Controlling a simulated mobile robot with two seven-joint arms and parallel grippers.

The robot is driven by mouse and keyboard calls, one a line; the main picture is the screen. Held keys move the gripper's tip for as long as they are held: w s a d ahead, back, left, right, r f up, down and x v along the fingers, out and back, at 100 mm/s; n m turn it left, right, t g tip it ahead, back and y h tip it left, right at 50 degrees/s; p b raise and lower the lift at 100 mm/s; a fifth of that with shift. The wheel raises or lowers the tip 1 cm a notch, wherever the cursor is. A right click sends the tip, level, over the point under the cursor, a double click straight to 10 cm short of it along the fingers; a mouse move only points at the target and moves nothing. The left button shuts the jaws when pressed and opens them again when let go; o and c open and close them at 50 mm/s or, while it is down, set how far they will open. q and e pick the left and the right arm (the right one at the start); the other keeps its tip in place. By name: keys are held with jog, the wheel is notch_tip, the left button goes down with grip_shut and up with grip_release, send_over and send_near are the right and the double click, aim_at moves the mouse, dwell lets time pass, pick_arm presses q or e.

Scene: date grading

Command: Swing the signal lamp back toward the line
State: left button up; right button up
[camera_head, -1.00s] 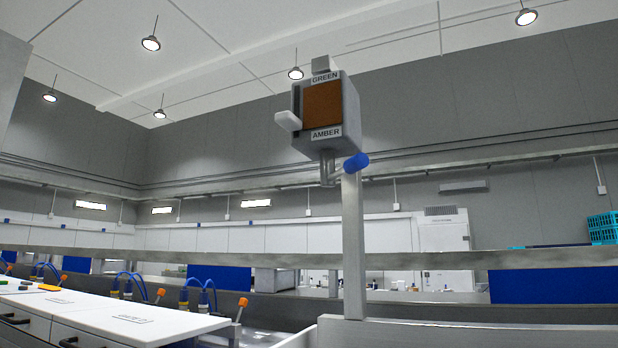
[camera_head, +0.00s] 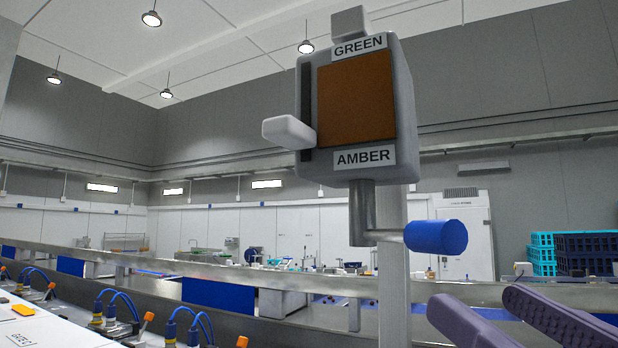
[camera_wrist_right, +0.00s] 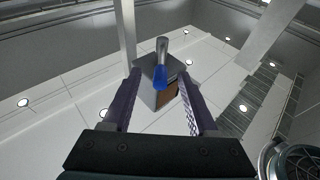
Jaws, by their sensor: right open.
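The signal lamp (camera_head: 355,95) is a grey box with a dark orange-brown face, labelled GREEN above and AMBER below, with a pale lever at its left side. It stands on a post. A bent metal arm under it ends in a blue handle (camera_head: 436,237) pointing right. My right gripper (camera_head: 475,305) is open and empty at the lower right, below the handle and apart from it. In the right wrist view the blue handle (camera_wrist_right: 160,78) and the lamp box (camera_wrist_right: 150,98) show between the open fingers (camera_wrist_right: 157,78). My left gripper is out of view.
A metal rail (camera_head: 290,278) runs across behind the post. White counters (camera_head: 40,325) with blue hoses and orange-topped knobs lie at the lower left. Blue and turquoise crates (camera_head: 575,252) are stacked at the far right. The space around the lamp is open.

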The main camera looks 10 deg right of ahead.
aim_at(456, 252)
notch_tip(456, 252, up, 2)
jog(key=shift+w+a+t, duration=0.1)
jog(key=shift+t, duration=0.3)
jog(key=shift+w+r+y, duration=0.15)
jog(key=shift+y, duration=0.15)
jog(key=shift+w+a+r+b, duration=0.15)
jog(key=shift+w+r+b, duration=0.1)
jog(key=shift+w+b, duration=0.25)
jog(key=b+x, duration=0.1)
jog(key=x, duration=0.2)
jog(key=shift+b, duration=0.35)
jog(key=p+x, duration=0.1)
jog(key=x, duration=0.3)
jog(key=shift+w+r, duration=0.1)
jog(key=shift+r, duration=0.15)
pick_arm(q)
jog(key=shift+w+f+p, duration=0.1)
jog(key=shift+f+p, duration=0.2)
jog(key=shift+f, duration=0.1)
pick_arm(e)
jog(key=shift+w+a, duration=0.1)
jog(key=shift+w, duration=0.3)
jog(key=c, duration=0.8)
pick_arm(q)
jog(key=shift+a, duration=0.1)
pick_arm(e)
grip_shut()
